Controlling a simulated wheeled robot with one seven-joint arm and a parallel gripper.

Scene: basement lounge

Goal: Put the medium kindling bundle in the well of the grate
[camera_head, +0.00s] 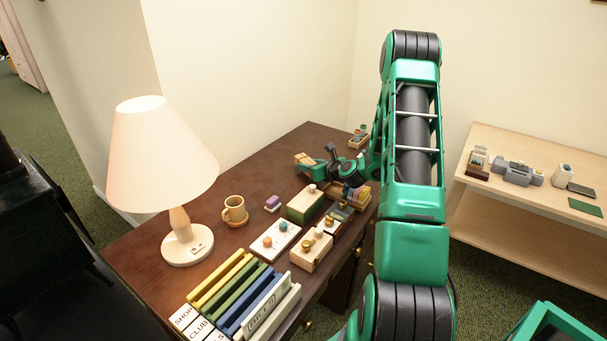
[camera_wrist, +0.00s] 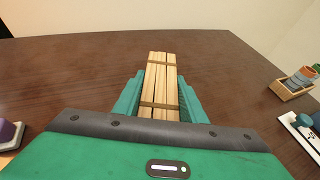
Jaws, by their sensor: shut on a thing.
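The kindling bundle (camera_wrist: 162,70) is a set of pale wooden sticks bound with two dark bands. My gripper (camera_wrist: 158,97) is shut on it, one green finger along each side, and its far end sticks out past the fingertips over the brown desk top. In the head view the pale end of the bundle (camera_head: 303,159) shows beside my gripper (camera_head: 317,166), over the far part of the desk. I cannot tell whether the bundle touches the desk. I cannot make out the grate or its well in either view.
A small wooden tray (camera_wrist: 290,90) stands right of my gripper. A pale shelf (camera_head: 520,215) stands at right.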

